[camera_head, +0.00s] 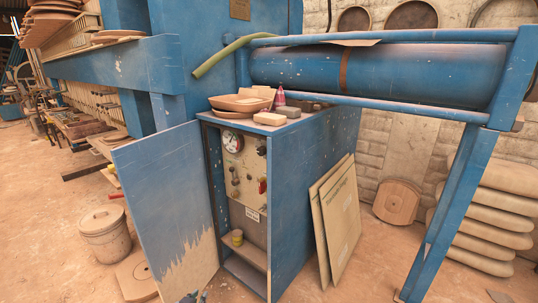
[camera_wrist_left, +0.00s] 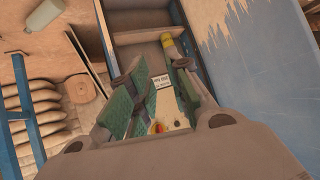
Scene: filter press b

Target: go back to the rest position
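My left gripper (camera_wrist_left: 153,62) is open, with its two green-padded fingers apart and nothing seen between them. In the left wrist view it points at the open control cabinet, whose inner panel (camera_wrist_left: 164,108) and small label show between and beyond the fingers. In the head view only a small dark tip (camera_head: 193,297), likely of this gripper, shows at the bottom edge by the cabinet door. My right gripper is in neither view.
The blue cabinet (camera_head: 310,190) stands with its door (camera_head: 165,190) swung open to the left.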

